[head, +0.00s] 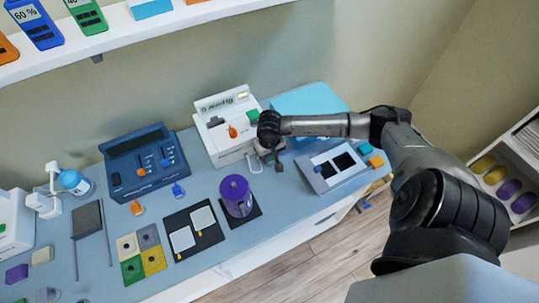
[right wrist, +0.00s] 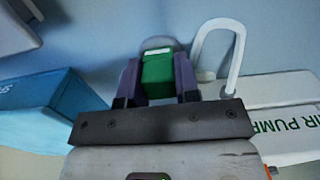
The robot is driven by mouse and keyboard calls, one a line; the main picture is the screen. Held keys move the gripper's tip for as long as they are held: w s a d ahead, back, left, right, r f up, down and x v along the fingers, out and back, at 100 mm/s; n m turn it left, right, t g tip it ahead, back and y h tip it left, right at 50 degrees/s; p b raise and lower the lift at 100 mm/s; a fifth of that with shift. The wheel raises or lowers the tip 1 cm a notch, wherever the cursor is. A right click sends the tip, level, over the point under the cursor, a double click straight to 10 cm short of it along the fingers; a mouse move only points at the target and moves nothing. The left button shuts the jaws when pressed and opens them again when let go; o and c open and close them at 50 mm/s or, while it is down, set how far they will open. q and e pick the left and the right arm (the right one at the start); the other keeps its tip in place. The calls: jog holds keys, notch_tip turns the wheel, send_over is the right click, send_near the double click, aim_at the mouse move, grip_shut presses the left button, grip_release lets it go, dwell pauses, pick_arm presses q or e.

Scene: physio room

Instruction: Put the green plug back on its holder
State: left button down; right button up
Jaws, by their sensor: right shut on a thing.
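In the right wrist view the green plug (right wrist: 157,72) sits between the two fingers of my right gripper (right wrist: 157,82), which is shut on it. A grey rounded piece (right wrist: 155,43) shows just beyond the plug; I cannot tell whether it is the holder or whether they touch. In the head view my right gripper (head: 268,158) points down at the right front of the white air pump (head: 225,137). The plug cannot be made out at the fingers there. A green patch (head: 253,114) shows at the pump's right top. My left gripper is not in view.
A white loop (right wrist: 218,45) stands close beside the plug in the right wrist view. A light-blue box (head: 310,100) is behind my gripper, and a panel with black squares (head: 318,184) lies to its right.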

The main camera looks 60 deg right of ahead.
jog(key=o, duration=0.7)
jog(key=shift+c, duration=0.2)
jog(key=o, duration=0.6)
jog(key=shift+o, duration=0.2)
jog(key=shift+r, duration=0.15)
jog(key=shift+r+p, duration=0.45)
jog(key=shift+r, duration=0.2)
jog(key=shift+r+p, duration=1.1)
jog(key=shift+r, duration=1.6)
